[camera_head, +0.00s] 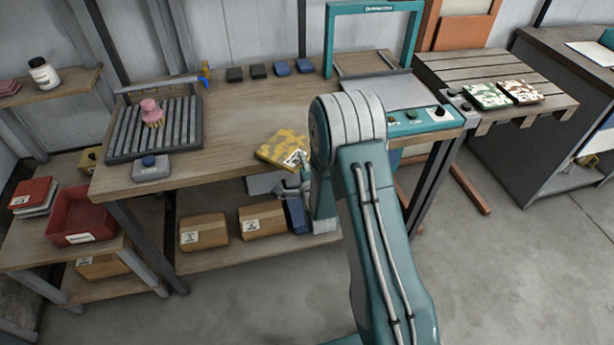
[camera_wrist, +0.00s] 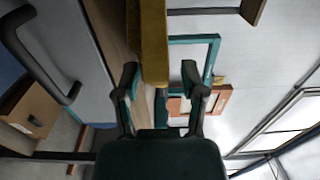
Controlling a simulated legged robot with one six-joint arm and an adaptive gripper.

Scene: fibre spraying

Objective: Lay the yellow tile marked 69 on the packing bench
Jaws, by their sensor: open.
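The yellow mottled tile (camera_head: 284,147) with a white label lies at the front edge of the long wooden bench (camera_head: 228,135); the number on it is too small to read. In the wrist view the tile (camera_wrist: 153,45) shows edge-on as a yellow slab, between and just ahead of my fingertips. My gripper (camera_head: 301,178) is at the bench's front edge beside the tile, partly hidden by my arm. In the wrist view my gripper (camera_wrist: 160,80) is open, with a finger on either side of the tile's line. I cannot tell whether either finger touches it.
A teal-framed machine (camera_head: 410,119) stands right of the tile. A slatted table (camera_head: 445,67) farther right holds a green tile (camera_head: 487,96) and a red tile (camera_head: 521,92). A dark ribbed rack (camera_head: 128,142) stands at left. Cardboard boxes (camera_head: 204,232) sit on the lower shelf.

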